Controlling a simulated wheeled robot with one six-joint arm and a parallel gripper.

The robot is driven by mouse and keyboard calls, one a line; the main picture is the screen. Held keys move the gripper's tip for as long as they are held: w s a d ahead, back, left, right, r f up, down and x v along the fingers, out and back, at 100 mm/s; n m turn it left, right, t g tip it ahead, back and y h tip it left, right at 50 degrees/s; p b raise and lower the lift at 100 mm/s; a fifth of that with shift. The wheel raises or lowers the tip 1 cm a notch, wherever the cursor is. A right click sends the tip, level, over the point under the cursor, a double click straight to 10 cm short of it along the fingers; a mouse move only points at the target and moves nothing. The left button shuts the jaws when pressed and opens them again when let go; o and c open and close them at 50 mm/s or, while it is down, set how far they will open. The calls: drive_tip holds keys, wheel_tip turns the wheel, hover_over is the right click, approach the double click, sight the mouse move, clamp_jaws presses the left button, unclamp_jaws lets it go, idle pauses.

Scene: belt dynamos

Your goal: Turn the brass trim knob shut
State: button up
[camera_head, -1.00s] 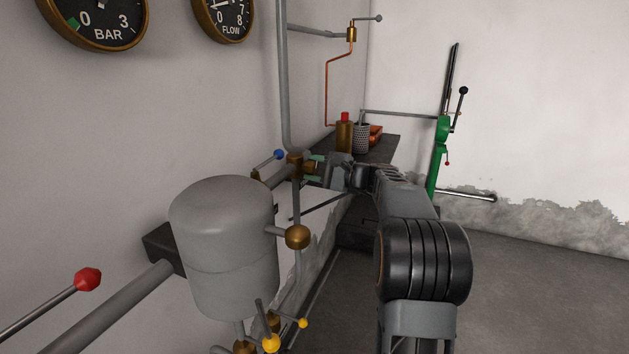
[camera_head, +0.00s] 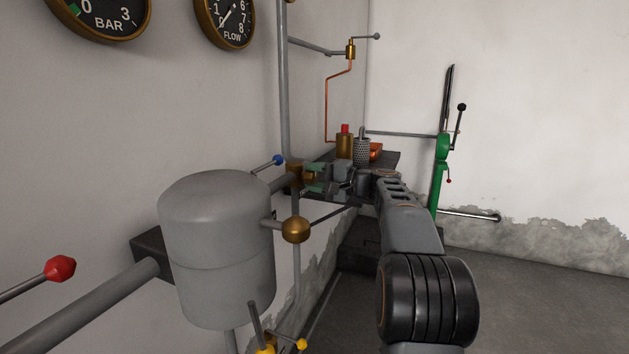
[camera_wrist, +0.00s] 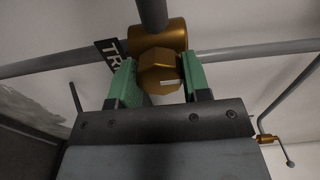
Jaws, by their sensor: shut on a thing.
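The brass trim knob (camera_wrist: 160,72) is a faceted brass piece with a white mark on its face, in the middle of the wrist view. It sits in front of a round brass valve body (camera_wrist: 171,32) on a grey pipe. The same brass body (camera_head: 294,173) shows in the head view, right of the grey tank. My gripper (camera_wrist: 156,84) has a green finger on each side of the knob and is shut on it. In the head view my gripper (camera_head: 313,179) reaches the valve from the right and mostly hides the knob. A black label (camera_wrist: 108,56) reading "TR" is partly covered by the left finger.
The grey tank (camera_head: 216,245) stands in front, with a brass ball fitting (camera_head: 295,229). A blue-tipped lever (camera_head: 277,160) is close behind the valve. Yellow-tipped levers (camera_head: 302,344) lie below, a red-tipped one (camera_head: 60,268) left. A flow gauge (camera_head: 226,20) hangs above. Floor at right is clear.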

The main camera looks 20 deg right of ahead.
idle(0.3)
drive_tip(key=o, duration=0.9)
drive_tip(key=p+v, duration=0.2)
drive_tip(key=v, duration=1.2)
drive_tip(key=shift+p, duration=0.3)
